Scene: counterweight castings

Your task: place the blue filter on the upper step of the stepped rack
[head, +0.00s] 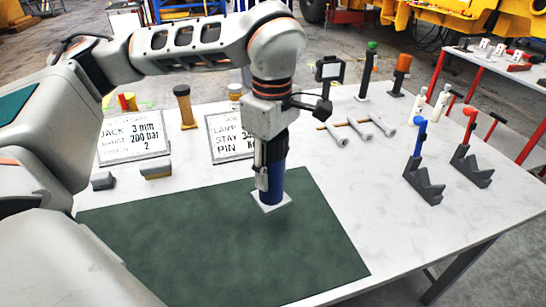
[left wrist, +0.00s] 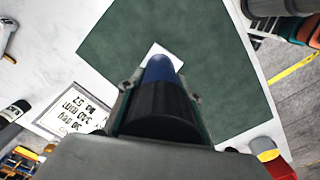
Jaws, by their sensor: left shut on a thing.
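The blue filter (head: 272,188) is an upright cylinder with a blue lower body and a black upper part; it also shows in the left wrist view (left wrist: 160,70). My left gripper (head: 268,165) points down and is shut on its black upper part. The filter's foot is at a small white square (head: 284,201) on the green mat; I cannot tell whether they touch. No rack is clearly stepped: two dark grey notched stands, one beside a blue-topped tool (head: 424,185) and one beside a red-topped tool (head: 471,166), sit at the right. My right gripper is not in view.
The green mat (head: 230,255) is otherwise bare. Two printed signs (head: 135,135) (head: 228,135) lie behind it, near small blocks (head: 156,172). The white table (head: 430,225) is clear at front right.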

